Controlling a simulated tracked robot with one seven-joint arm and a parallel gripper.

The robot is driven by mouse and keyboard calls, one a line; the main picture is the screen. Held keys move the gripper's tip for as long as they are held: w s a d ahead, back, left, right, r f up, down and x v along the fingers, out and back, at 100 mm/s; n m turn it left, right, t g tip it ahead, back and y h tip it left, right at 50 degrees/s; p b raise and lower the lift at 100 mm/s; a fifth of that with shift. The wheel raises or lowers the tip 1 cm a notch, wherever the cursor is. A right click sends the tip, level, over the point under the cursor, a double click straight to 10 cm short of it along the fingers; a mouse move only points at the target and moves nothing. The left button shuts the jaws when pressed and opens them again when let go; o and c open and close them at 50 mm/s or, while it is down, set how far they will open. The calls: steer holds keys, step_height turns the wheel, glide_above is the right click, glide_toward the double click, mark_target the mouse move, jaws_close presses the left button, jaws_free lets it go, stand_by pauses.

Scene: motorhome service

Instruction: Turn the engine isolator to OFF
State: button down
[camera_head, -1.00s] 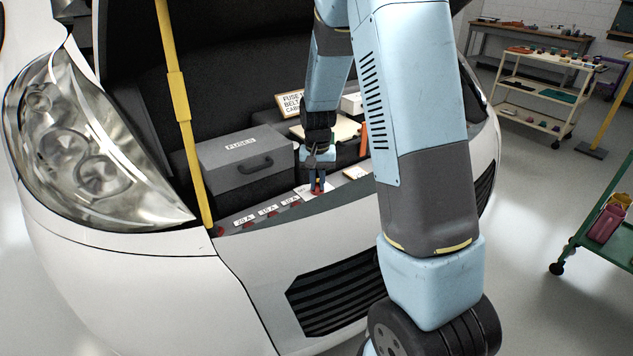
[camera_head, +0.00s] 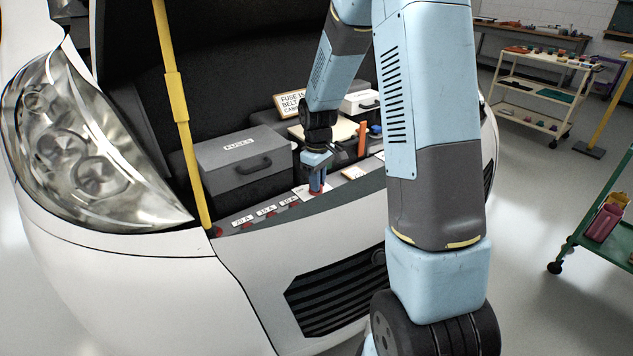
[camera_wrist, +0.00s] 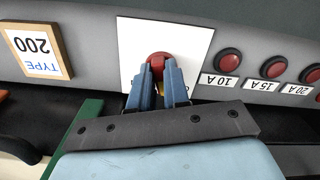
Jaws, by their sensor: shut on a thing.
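The engine isolator is a red knob (camera_wrist: 159,58) on a white plate (camera_wrist: 190,37), set in the grey ledge at the front of the open engine bay. In the wrist view my gripper (camera_wrist: 160,68) has its two blue fingers on either side of the red knob, shut on it. In the head view my gripper (camera_head: 317,188) points down at the same knob, and a little red shows at the fingertips. The fingers hide part of the knob. Any OFF marking on the plate cannot be made out.
Red buttons labelled 10 A (camera_wrist: 229,62), 15 A (camera_wrist: 274,67) and 20 A (camera_wrist: 311,73) sit close beside the plate. A framed TYPE 200 sign (camera_wrist: 38,50) stands on the other side. A grey FUSES box (camera_head: 243,165) and a yellow prop (camera_head: 178,95) are to the left.

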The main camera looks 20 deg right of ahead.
steer(key=n, duration=0.5)
steer(key=shift+w+d, duration=0.1)
steer(key=shift+w, duration=0.05)
steer(key=shift+n, duration=0.3)
stand_by(0.3)
steer(key=c, duration=1.1)
jaws_free()
step_height(320, 180, up, 14)
steer(key=shift+f, duration=0.15)
